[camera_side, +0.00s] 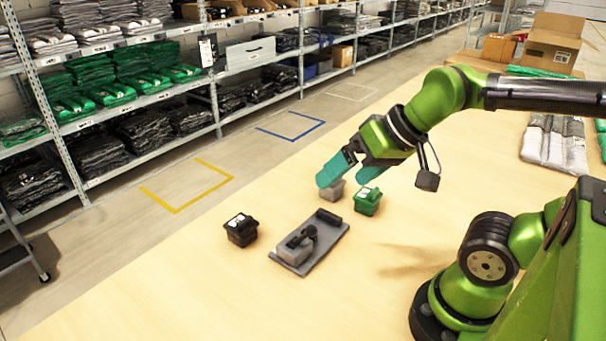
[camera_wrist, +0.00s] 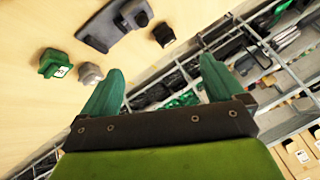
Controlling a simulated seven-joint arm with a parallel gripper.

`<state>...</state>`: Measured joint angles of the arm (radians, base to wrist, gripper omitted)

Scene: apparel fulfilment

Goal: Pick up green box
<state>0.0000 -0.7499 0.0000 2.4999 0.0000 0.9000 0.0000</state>
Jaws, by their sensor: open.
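The green box (camera_side: 367,201) is a small dark green block on the wooden table. It also shows at the upper left of the wrist view (camera_wrist: 55,63). A small grey box (camera_side: 333,190) stands close beside it, and this grey box also shows in the wrist view (camera_wrist: 89,73). My gripper (camera_side: 345,173) has teal fingers and is above the two boxes, partly in front of the grey one in the side view. In the wrist view my gripper (camera_wrist: 158,82) has its fingers apart with nothing between them. The green box lies outside the fingers, to their left in that view.
A black box (camera_side: 241,230) stands on the table (camera_side: 180,290). A grey tray (camera_side: 318,252) with a dark, grey-based item lies between it and the green box. Folded grey garments (camera_side: 555,143) and cardboard boxes (camera_side: 553,42) are at the right. Shelves stand beyond the table.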

